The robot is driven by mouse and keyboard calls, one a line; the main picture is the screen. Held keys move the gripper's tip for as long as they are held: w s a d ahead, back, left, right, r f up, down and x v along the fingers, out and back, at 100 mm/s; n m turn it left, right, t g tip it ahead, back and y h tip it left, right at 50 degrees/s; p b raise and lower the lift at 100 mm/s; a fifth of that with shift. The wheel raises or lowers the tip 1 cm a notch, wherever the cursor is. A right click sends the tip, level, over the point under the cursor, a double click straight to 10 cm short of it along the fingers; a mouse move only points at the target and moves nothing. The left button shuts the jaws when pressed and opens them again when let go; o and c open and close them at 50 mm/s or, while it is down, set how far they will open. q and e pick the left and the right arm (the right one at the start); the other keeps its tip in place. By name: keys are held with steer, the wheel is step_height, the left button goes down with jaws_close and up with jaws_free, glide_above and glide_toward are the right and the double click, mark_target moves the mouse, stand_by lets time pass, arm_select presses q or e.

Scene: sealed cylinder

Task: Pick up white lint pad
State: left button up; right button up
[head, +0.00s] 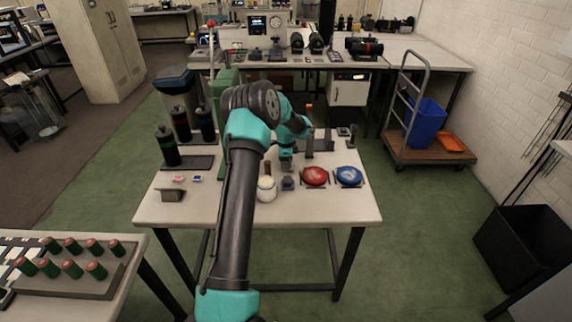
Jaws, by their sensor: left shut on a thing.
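The white lint pad (266,189) is a rounded white thing with a brown upper part, near the front middle of the table (340,208). My left arm comes up from the bottom, bends over the table and points down. My left gripper (287,166) is beside the pad, a little to its right and behind it. It is shut on the pad, though the fingertips are small and their contact is hard to make out. My right gripper is not in view.
A red pad (315,176) and a blue pad (349,175) lie on dark holders to the right. Dark bottles (168,146) stand at the left. A rack of green cylinders (70,270) is at lower left. The table's front right is bare.

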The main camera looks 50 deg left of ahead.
arm_select(q)
step_height(320, 180, up, 9)
steer(key=shift+f, duration=0.1)
stand_by(0.5)
